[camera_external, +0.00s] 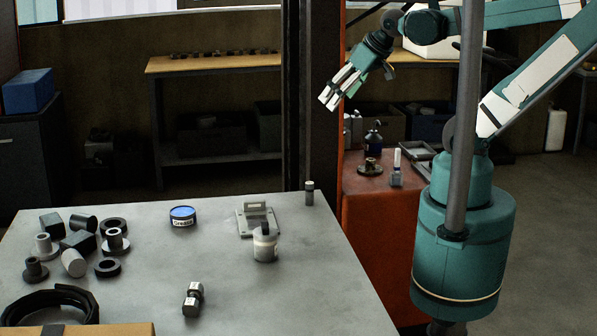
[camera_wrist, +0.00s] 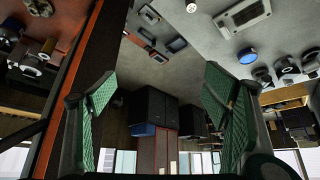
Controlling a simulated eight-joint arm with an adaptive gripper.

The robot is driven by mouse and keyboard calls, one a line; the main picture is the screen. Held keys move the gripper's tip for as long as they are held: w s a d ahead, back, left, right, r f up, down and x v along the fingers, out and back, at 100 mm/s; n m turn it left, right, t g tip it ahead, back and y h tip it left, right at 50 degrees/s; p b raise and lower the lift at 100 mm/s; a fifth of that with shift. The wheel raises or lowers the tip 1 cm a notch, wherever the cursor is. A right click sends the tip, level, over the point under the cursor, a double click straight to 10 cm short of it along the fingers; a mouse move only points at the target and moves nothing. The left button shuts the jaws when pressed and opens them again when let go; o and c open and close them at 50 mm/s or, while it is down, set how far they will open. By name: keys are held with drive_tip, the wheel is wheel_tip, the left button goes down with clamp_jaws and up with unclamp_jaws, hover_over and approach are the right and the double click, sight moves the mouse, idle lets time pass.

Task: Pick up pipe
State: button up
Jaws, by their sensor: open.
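My gripper (camera_external: 331,97) is raised in the air beyond the table's back right corner, pointing down and left, away from the table parts. In the wrist view its two green-padded fingers (camera_wrist: 160,92) are wide apart with nothing between them. No part is clearly recognisable as the pipe. Candidates on the grey table (camera_external: 230,285) are a short dark double-ended fitting (camera_external: 193,298) lying near the front, a black coiled hose (camera_external: 45,298) at the front left, and a small upright cylinder (camera_external: 309,193) at the back right.
Several black and grey rings, flanges and blocks (camera_external: 80,240) cluster at the table's left. A blue tin (camera_external: 183,216), a grey device (camera_external: 255,218) and a bottle (camera_external: 265,243) stand mid-table. A dark post (camera_external: 311,130) stands behind the table. A red bench (camera_external: 375,205) holds bottles.

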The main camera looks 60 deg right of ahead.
drive_tip(key=w+a+n+g+y, duration=0.1)
drive_tip(key=w+a, duration=0.3)
drive_tip(key=a, duration=0.4)
drive_tip(key=w+a+n+g+y, duration=0.1)
drive_tip(key=w+a, duration=0.4)
drive_tip(key=a, duration=0.2)
drive_tip(key=w+a+f+n+g, duration=0.1)
drive_tip(key=w+a+f, duration=0.1)
drive_tip(key=a, duration=0.8)
drive_tip(key=w+a+f+n+g, duration=0.1)
drive_tip(key=a+f, duration=0.1)
drive_tip(key=a, duration=0.8)
drive_tip(key=n+g+h+b, duration=0.2)
drive_tip(key=n+g, duration=0.1)
approach(193, 299)
drive_tip(key=w+d+f, duration=0.2)
drive_tip(key=shift+w, duration=0.3)
drive_tip(key=shift+s+a+f, duration=0.2)
drive_tip(key=shift+s+a, duration=0.1)
drive_tip(key=shift+s, duration=0.1)
